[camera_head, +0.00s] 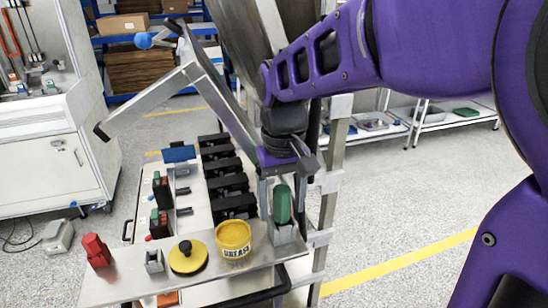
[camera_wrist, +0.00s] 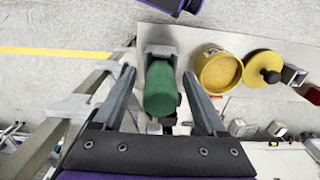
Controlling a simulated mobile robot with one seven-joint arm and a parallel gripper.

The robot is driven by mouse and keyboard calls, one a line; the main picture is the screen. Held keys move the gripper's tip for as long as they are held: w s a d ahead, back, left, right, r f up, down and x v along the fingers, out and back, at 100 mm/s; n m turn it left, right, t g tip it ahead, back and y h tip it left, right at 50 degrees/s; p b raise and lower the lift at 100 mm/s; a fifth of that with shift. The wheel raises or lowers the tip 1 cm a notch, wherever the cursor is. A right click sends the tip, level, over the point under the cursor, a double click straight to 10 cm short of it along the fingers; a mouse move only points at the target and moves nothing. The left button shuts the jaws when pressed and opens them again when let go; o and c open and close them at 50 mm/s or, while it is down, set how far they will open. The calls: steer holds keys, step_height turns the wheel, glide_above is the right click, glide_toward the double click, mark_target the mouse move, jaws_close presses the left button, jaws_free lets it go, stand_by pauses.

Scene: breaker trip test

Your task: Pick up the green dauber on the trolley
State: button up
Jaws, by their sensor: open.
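The green dauber (camera_head: 282,203) stands upright at the right end of the trolley's light top shelf (camera_head: 125,287), in a small grey metal holder (camera_head: 287,236). My gripper (camera_head: 283,178) is above it, pointing down. In the wrist view the dauber (camera_wrist: 161,90) lies between the two fingers of my open gripper (camera_wrist: 158,76), with a gap visible on each side. Its lower end is hidden in the holder.
A yellow grease tub (camera_head: 234,240) stands close left of the dauber, then a yellow lid with a black knob (camera_head: 187,257). A red object (camera_head: 96,250) is farther left. Black breaker blocks (camera_head: 228,180) and a metal post (camera_head: 331,170) stand close by.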

steer(key=shift+f, duration=0.2)
jaws_close()
stand_by(0.3)
steer(key=shift+r, duration=0.1)
step_height(320, 180, up, 10)
steer(key=p, duration=0.9)
